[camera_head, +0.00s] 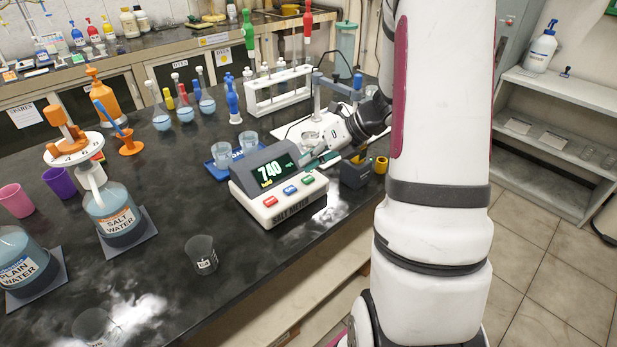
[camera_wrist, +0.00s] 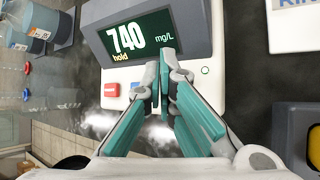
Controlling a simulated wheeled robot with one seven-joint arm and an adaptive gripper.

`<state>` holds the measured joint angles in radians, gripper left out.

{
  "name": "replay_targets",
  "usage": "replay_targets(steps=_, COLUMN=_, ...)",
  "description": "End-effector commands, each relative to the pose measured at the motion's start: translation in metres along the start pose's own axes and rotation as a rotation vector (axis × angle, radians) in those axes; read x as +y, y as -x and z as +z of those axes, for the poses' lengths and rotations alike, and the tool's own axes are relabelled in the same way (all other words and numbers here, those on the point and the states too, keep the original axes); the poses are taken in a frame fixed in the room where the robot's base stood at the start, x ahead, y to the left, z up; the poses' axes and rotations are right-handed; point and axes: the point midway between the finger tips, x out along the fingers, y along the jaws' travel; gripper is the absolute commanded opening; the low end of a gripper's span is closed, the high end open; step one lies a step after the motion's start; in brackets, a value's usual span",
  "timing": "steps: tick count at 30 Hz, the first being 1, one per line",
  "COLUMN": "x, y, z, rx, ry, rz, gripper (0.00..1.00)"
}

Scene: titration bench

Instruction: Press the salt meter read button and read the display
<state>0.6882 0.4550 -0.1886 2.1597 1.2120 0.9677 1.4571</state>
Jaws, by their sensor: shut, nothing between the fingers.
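The salt meter (camera_head: 279,182) is a white box with a dark top panel, standing on the black bench. Its display (camera_head: 271,170) reads 740 in the head view. In the wrist view the display (camera_wrist: 137,38) reads 740 mg/L with a small "hold" below. Red (camera_head: 270,201), blue (camera_head: 290,190) and green (camera_head: 308,180) buttons line its front. My gripper (camera_head: 315,161) is shut and empty at the meter's right side. In the wrist view the teal-padded fingers (camera_wrist: 164,72) come together over the meter, just below the display. They hide part of the button row; contact cannot be told.
A white rack (camera_head: 278,92) stands behind, and a dark box (camera_head: 354,173) to the right. The bench front is mostly clear.

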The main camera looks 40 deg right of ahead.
Motion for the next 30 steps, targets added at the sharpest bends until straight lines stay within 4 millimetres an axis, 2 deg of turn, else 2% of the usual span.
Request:
replay_targets(steps=13, x=0.022, y=0.031, z=0.020, rx=0.000, ry=0.001, rz=0.000, gripper=0.00)
replay_targets(steps=30, x=0.022, y=0.031, z=0.022, rx=0.000, ry=0.000, rz=0.000, gripper=0.00)
